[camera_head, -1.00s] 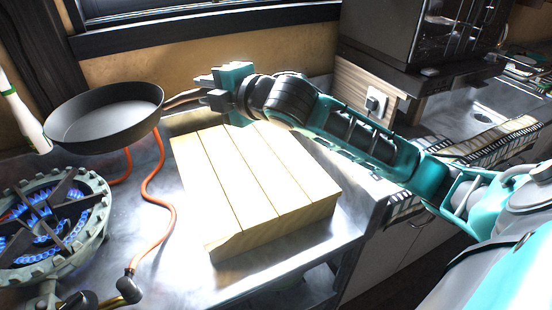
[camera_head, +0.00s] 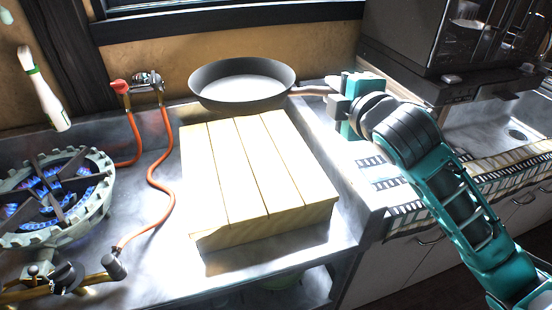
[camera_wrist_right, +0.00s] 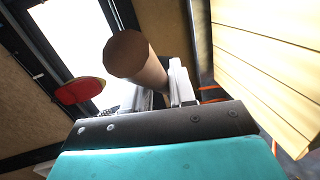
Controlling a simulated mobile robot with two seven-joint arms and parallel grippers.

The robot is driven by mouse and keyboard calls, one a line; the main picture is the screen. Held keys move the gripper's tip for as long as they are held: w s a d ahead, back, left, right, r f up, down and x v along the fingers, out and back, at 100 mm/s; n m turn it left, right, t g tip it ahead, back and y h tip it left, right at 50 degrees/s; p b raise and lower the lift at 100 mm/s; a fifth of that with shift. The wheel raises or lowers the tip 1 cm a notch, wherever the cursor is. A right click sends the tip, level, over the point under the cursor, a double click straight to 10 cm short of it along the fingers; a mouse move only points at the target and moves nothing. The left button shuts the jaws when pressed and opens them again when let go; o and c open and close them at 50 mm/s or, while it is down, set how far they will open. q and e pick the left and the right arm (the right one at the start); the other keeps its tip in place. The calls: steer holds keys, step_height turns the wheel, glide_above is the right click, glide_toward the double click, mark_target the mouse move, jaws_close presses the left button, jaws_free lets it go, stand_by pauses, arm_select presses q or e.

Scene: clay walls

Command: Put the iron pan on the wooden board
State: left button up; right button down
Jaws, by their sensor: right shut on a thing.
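The iron pan (camera_head: 243,86) is dark and round with a lighter inner floor. In the head view it is upright behind the far edge of the wooden board (camera_head: 262,175), overlapping it slightly in the picture. I cannot tell how high it is held. My right gripper (camera_head: 333,92) is shut on the pan's handle, to the right of the pan. The handle's round brown end (camera_wrist_right: 127,53) shows between the fingers in the right wrist view. The board is pale, slatted and bare on top, and it also shows in the wrist view (camera_wrist_right: 265,65). My left gripper is out of view.
A gas burner (camera_head: 50,195) with blue flames stands at the left. An orange hose (camera_head: 160,180) runs beside the board to a red-handled valve (camera_head: 120,87). A dark oven (camera_head: 440,45) stands at the back right.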

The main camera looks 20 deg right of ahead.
step_height(320, 180, down, 16)
steer(key=b, duration=0.4)
step_height(320, 180, down, 3)
steer(key=shift+f+b, duration=0.1)
steer(key=shift+b, duration=0.65)
steer(key=shift+f, duration=0.2)
steer(key=c, duration=0.9)
jaws_free()
steer(key=shift+f, duration=0.15)
steer(key=shift+s, duration=0.15)
